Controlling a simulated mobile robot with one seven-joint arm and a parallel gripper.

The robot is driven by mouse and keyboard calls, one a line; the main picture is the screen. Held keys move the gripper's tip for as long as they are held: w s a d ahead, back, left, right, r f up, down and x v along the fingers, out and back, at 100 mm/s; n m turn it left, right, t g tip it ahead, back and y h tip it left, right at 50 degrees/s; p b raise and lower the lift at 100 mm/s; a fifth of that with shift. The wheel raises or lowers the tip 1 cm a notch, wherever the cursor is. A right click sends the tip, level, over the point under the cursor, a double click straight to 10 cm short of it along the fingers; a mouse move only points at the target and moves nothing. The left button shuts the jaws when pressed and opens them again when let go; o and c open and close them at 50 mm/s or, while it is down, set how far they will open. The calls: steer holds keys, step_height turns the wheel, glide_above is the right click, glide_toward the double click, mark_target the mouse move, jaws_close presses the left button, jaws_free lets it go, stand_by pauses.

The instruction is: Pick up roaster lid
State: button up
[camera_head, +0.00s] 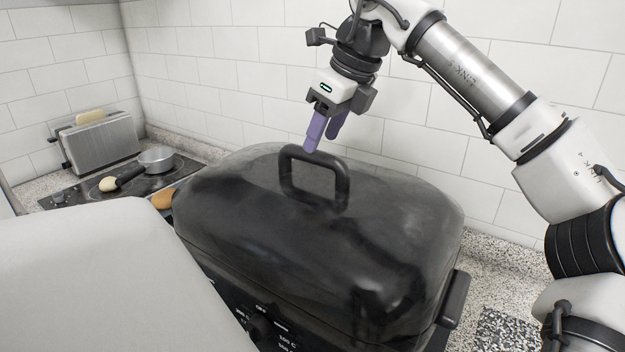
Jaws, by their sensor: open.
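The roaster lid (235,205) is a large, glossy black dome in the middle of the head view. It sits on the black roaster base (225,285), which has a dial and printed temperature marks. A black loop handle (345,190) stands up from the top of the lid. My gripper (322,143) has purple fingers that point down, close to the top bar of the handle. It is open, and nothing shows between the fingers. Whether a finger touches the handle, I cannot tell.
A toaster (102,143) with bread stands at the back left. A tiled wall (235,75) rises behind the roaster. Speckled counter (490,262) shows on the right. A pale grey surface (95,285) fills the lower left.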

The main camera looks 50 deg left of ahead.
mark_target(312, 156)
steer(key=x, duration=0.2)
steer(key=p+x, duration=0.1)
steer(key=x, duration=0.1)
steer(key=shift+s+a+f, duration=0.1)
steer(key=shift+s+f, duration=0.05)
steer(key=shift+s, duration=0.1)
steer(key=shift+a+f, duration=0.1)
steer(key=shift+f, duration=0.25)
steer(key=shift+f, duration=0.25)
jaws_close()
stand_by(0.4)
stand_by(1.0)
steer(key=shift+r, duration=0.1)
